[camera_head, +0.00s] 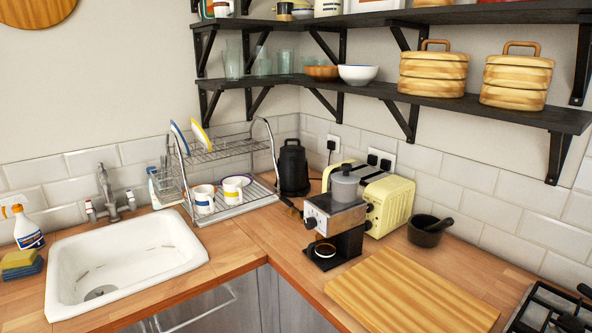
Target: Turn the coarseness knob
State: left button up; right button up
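A coffee grinder (334,229) with a brushed steel front, black body and grey lidded hopper (345,183) stands on the wooden counter near the corner. A small round dark knob (310,223) shows on its steel front; I cannot tell its markings or whether it is the coarseness knob. A dark round cup with a pale rim (325,250) sits at the grinder's base. Neither of my grippers is in view.
A cream toaster (388,203) stands right behind the grinder. A cutting board (410,292) lies in front, with a dark mortar (426,231) beyond it. A dish rack (222,150), black kettle (293,168) and white sink (122,262) are to the left. Black shelves (540,114) hang above.

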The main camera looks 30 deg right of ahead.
aim_at(310, 223)
jog(key=k+z, duration=0.1)
jog(key=z, duration=1.1)
jog(key=j, duration=0.1)
